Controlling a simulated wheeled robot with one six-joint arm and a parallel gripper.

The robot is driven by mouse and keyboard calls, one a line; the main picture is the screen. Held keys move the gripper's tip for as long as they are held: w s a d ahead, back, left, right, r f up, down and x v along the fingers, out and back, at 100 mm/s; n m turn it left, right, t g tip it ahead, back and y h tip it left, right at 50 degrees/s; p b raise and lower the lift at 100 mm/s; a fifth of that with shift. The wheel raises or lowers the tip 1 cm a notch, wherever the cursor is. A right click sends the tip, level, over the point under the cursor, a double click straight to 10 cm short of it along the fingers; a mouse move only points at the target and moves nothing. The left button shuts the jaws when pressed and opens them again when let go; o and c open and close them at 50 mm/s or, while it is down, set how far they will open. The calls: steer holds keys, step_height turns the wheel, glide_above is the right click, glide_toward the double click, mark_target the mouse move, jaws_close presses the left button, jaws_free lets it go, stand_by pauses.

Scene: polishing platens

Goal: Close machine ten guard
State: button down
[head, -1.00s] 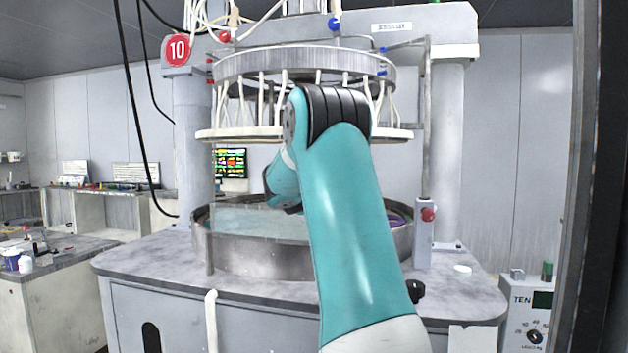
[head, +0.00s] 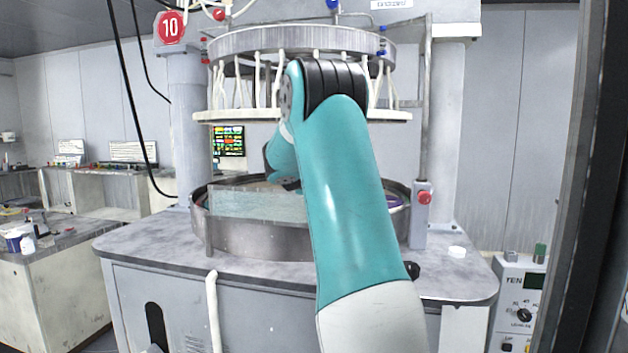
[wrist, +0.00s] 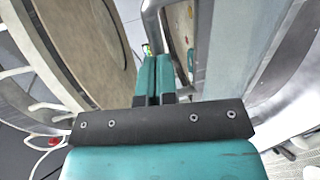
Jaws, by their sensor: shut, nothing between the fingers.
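Machine ten, with its red number 10 sign (head: 171,27), stands in front of me. A clear, greenish panel, apparently the guard (head: 255,203), stands along the front of the round metal basin (head: 262,240). My teal arm covers the panel's right part. My gripper (wrist: 156,70) is shut and empty in the wrist view. A pale see-through panel (wrist: 239,45) with a metal edge lies to its right, and a bent metal bar (wrist: 152,22) is just beyond the fingertips. I cannot tell whether they touch. In the head view the fingertips are hidden.
A ring-shaped upper head (head: 300,42) with white hoses hangs above the basin. A red button post (head: 421,215) stands at the basin's right. A control box marked TEN (head: 520,300) is at the lower right. A dark upright frame (head: 583,150) bounds the right side.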

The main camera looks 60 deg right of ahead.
steer(key=b+v, duration=0.3)
steer(key=v, duration=1)
steer(key=shift+a, duration=0.35)
steer(key=w+a+f+n+t+y, duration=0.15)
steer(key=a+f+y, duration=0.25)
steer(key=a, duration=0.5)
steer(key=w+a+f+t+y, duration=0.1)
steer(key=w+a+f+y, duration=0.25)
steer(key=a, duration=0.55)
steer(key=w+a+f+t+y, duration=0.15)
steer(key=a+f+y, duration=0.3)
steer(key=a, duration=0.45)
steer(key=s+a+f+n+g+y, duration=0.1)
steer(key=s+a+f+g+y, duration=0.2)
steer(key=a, duration=0.6)
steer(key=s+a+f+n+g+y, duration=0.1)
steer(key=s+a+f+y, duration=0.1)
steer(key=s+a, duration=0.45)
steer(key=s+a+g+y, duration=0.2)
steer(key=s+a+g, duration=0.1)
steer(key=s+a, duration=0.5)
steer(key=shift+s+a+f+n+g, duration=0.4)
steer(key=shift+s+n, duration=0.05)
steer(key=shift+s, duration=0.75)
steer(key=shift+d, duration=0.1)
